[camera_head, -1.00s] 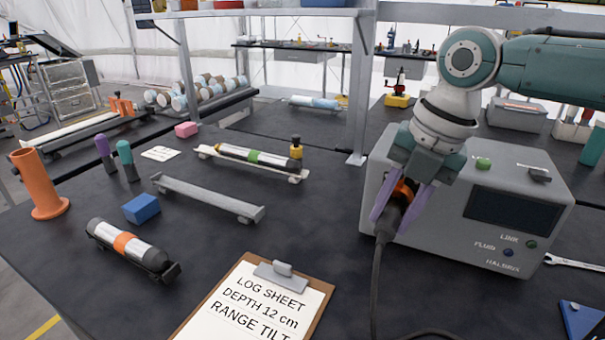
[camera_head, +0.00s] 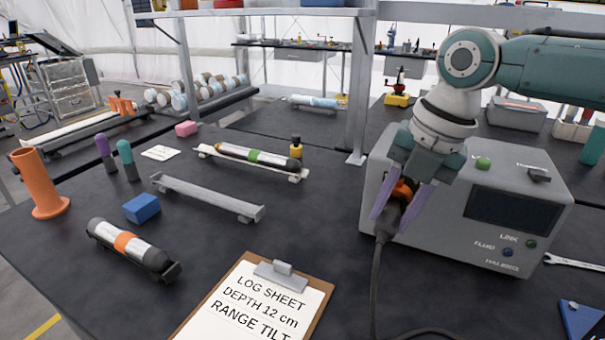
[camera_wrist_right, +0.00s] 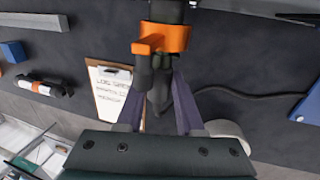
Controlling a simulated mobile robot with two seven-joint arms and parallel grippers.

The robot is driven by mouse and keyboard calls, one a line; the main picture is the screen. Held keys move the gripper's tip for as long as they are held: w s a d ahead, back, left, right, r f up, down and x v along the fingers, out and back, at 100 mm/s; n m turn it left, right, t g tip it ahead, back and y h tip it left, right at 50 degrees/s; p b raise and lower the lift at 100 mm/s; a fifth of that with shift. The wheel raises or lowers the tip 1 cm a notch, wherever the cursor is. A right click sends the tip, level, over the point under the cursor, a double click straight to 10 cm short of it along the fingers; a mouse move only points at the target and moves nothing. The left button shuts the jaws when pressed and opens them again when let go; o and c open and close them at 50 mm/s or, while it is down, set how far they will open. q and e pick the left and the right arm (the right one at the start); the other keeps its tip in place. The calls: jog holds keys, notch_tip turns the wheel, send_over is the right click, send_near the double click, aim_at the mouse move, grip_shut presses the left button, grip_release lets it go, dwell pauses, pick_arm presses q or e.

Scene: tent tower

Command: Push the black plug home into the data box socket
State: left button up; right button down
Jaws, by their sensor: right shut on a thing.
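The grey data box (camera_head: 378,178) stands on the right of the table, with a dark screen on its front. My right gripper (camera_head: 395,218) is at the left part of its front face, its purple fingers shut on the black plug (camera_head: 387,217). An orange part (camera_head: 404,190) shows between the fingers. In the right wrist view the plug (camera_wrist_right: 160,95) lies between the fingers, with an orange collar (camera_wrist_right: 165,38) beyond it. The socket is hidden by the gripper and plug, so I cannot tell how deep the plug sits. My left gripper is out of view.
A black cable (camera_head: 376,290) hangs from the plug to the table. A clipboard with a log sheet (camera_head: 262,305) lies left of it. A grey rail (camera_head: 205,197), a blue block (camera_head: 141,208) and a wrench (camera_head: 575,262) are also on the table. A shelf post (camera_head: 359,95) stands behind.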

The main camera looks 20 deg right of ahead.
jog(key=shift+w+d+b, duration=0.45)
jog(key=shift+b, duration=0.2)
jog(key=shift+c, duration=2.3)
grip_release()
jog(key=v, duration=1)
